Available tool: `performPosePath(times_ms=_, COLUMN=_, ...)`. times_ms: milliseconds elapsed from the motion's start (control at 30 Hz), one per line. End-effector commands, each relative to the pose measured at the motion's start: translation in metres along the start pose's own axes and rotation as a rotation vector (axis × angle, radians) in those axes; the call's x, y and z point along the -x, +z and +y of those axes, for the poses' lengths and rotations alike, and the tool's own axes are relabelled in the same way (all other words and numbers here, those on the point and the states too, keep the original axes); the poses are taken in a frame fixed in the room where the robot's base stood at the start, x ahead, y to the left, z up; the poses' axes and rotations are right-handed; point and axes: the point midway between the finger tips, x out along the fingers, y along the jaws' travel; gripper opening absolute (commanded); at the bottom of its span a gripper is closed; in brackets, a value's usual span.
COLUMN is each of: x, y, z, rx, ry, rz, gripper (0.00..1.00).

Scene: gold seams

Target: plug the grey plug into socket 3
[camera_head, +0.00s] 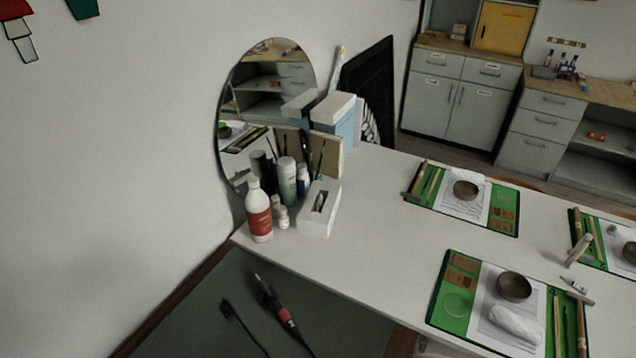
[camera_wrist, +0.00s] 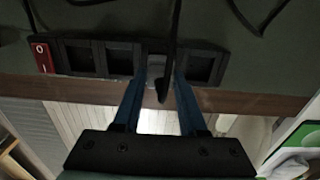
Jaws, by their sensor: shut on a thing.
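In the wrist view, a black power strip (camera_wrist: 100,42) with a red switch (camera_wrist: 42,55) at its left end lies along the edge of the dark green surface. Dark square sockets show to the left and right of my gripper (camera_wrist: 159,76). My gripper's two blue fingers are shut on the grey plug (camera_wrist: 154,66), over the third position from the switch. A dark cable runs across the plug and hides part of it. I cannot tell how deep the plug sits, and the socket behind it is hidden. The head view shows neither strip nor gripper.
Black cables (camera_wrist: 245,18) lie on the dark green surface behind the strip. In the head view, a red-and-black hand tool (camera_head: 277,308) and a black cord (camera_head: 237,322) lie there. The white table (camera_head: 340,255) holds bottles, a tissue box (camera_head: 319,208) and green mats.

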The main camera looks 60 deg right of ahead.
Motion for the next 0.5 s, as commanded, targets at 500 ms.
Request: performPosePath(times_ms=500, x=-0.0059, y=0.0002, z=-0.0001, rx=0.0, ry=0.0, rz=0.0, gripper=0.0)
